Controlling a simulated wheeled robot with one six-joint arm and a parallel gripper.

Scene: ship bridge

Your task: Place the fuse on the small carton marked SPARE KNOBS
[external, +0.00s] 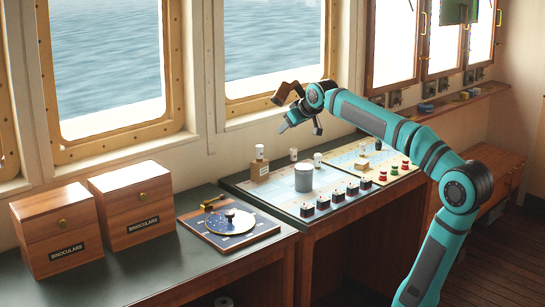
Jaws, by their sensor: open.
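A small tan carton (260,171) stands at the back left of the light console panel; any lettering on it is too small to read. A small white cylinder with a brownish lower part, which looks like the fuse (259,153), stands upright on or directly behind the carton; it appears to rest on top. My gripper (301,128) is open and empty. It is raised above the back of the console, up and to the right of the carton, apart from it and from the cylinder.
A grey cylinder (303,177) stands on the panel right of the carton. Small white cylinders (293,155) stand behind it, and several dark knobs line the front. Two wooden binocular boxes (130,205) and a chart plate (228,226) lie left. Window frames rise behind.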

